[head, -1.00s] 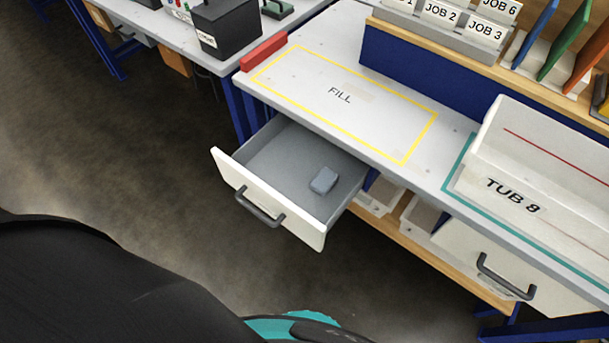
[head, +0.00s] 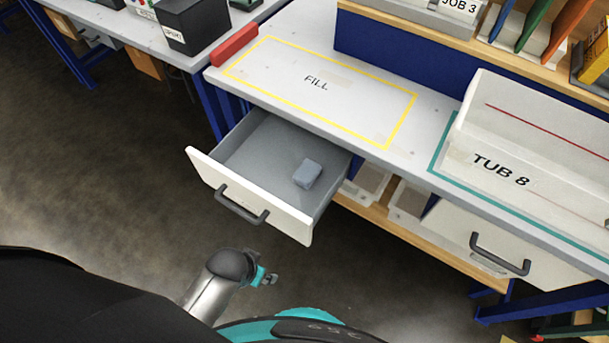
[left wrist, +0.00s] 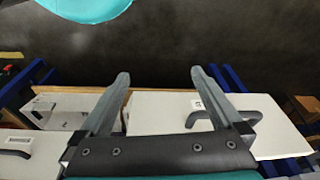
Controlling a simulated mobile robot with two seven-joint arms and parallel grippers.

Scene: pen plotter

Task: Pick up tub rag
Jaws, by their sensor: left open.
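The tub rag (head: 307,173) looks like a small grey-blue folded block. It lies on the floor of the open drawer (head: 247,152), towards its right side. My left gripper (left wrist: 159,78) is open and empty in the left wrist view, with its two grey fingers spread apart. A white drawer front with a dark handle (left wrist: 224,116) shows behind the fingers there. The rag cannot be made out in the left wrist view. In the head view an arm of mine shows at the bottom, in front of the drawer and apart from the rag. My right gripper is not in view.
The bench top (head: 420,130) overhangs the drawer's back and carries a yellow FILL outline and a white bin marked TUB 8 (head: 520,150). The open drawer's front wall and handle (head: 241,205) stick out over the floor. A closed drawer (head: 500,240) is at right.

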